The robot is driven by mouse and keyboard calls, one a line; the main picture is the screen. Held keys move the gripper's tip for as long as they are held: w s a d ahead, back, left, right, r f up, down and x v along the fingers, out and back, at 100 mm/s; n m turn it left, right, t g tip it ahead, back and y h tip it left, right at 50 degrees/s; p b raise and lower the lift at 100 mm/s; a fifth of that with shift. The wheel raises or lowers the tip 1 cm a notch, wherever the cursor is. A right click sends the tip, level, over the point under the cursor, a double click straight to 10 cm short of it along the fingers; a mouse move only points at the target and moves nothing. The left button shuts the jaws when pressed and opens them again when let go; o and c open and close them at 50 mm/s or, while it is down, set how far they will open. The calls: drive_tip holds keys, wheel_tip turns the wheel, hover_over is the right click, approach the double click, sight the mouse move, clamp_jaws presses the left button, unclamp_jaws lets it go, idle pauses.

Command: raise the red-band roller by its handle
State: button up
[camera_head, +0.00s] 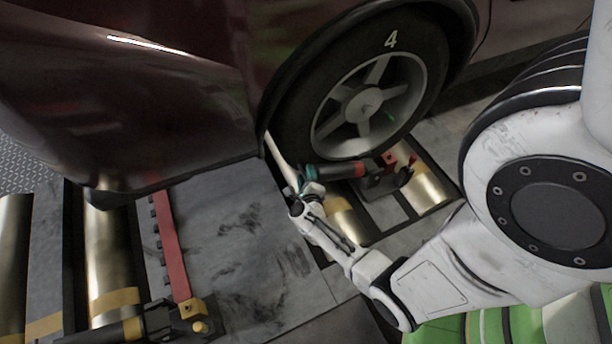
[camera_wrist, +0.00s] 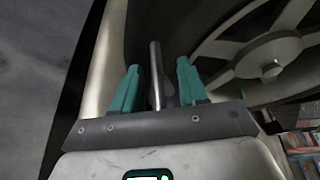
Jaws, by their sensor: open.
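The red-band roller (camera_head: 352,170) is a dark cylinder with a red band, lying beside the car's wheel, with a red block (camera_head: 390,158) at its right end. My gripper (camera_head: 309,174) is at its left end, with teal fingers beside the tyre. In the wrist view my gripper (camera_wrist: 157,88) is open. A grey metal rod (camera_wrist: 156,65), which looks like a handle, stands between the two fingers, with a gap visible on each side. I cannot tell from these views how the rod joins the roller.
The car wheel marked 4 (camera_head: 368,104) and dark car body (camera_head: 180,95) stand close above my gripper. Brass floor rollers (camera_head: 430,188) lie right. A yellow-marked unit (camera_head: 193,308) and red toothed bar (camera_head: 171,245) lie left. The grey floor plate (camera_head: 245,225) between is clear.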

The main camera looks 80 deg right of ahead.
drive_tip(key=shift+x, duration=0.8)
clamp_jaws()
